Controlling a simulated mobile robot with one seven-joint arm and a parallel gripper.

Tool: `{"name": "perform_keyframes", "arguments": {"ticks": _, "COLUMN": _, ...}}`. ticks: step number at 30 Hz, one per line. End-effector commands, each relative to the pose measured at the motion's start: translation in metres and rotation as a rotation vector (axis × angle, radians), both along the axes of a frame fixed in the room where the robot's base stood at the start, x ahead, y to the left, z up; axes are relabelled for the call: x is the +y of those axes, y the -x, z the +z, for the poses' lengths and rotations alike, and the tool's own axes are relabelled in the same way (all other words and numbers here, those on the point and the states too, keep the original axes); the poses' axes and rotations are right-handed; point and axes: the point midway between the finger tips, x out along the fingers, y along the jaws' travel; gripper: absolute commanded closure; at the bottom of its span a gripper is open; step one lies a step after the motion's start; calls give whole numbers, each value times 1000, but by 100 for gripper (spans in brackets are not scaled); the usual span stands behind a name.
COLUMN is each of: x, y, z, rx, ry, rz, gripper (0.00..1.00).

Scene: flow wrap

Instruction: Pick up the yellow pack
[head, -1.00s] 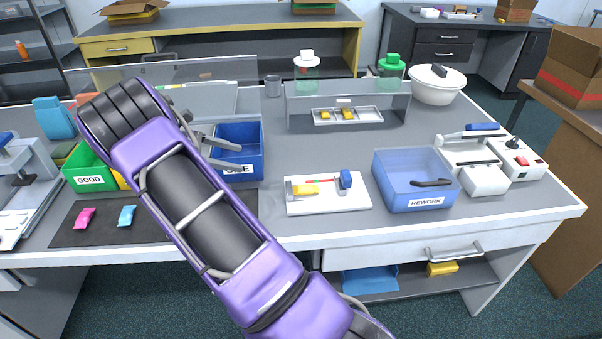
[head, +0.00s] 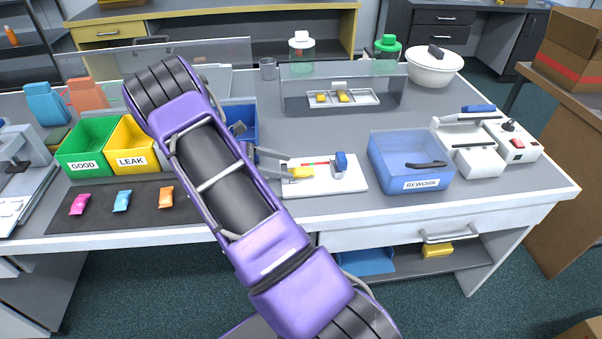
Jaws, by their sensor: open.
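The small yellow pack (head: 303,172) lies on the left part of a white board (head: 345,185) on the bench. A blue block (head: 341,161) and a red strip are on the same board. My gripper (head: 289,167) is open at the board's left edge. Its fingers point right, with their tips close to the left end of the pack. I cannot tell whether they touch it or stand around it. My arm hides part of the blue bin (head: 243,115) behind it.
Green GOOD (head: 86,165) and yellow LEAK (head: 132,161) bins stand left, behind a dark mat (head: 140,218) with pink, blue and orange packs. The REWORK bin (head: 413,185) stands right of the board. A rack (head: 368,103) stands behind, with yellow pieces on a tray beneath.

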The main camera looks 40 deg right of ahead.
Motion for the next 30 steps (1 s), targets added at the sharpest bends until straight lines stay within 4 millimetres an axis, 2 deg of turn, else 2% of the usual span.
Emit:
{"name": "perform_keyframes", "arguments": {"ticks": 10, "x": -39, "y": 25, "z": -19, "rx": 2, "ry": 0, "rz": -4, "gripper": 22}}
{"name": "perform_keyframes", "arguments": {"ticks": 20, "x": -45, "y": 28, "z": -21, "rx": 1, "ry": 1, "rz": -1, "gripper": 22}}
{"name": "perform_keyframes", "arguments": {"ticks": 30, "x": -44, "y": 27, "z": -21, "rx": 1, "ry": 1, "rz": -1, "gripper": 84}}
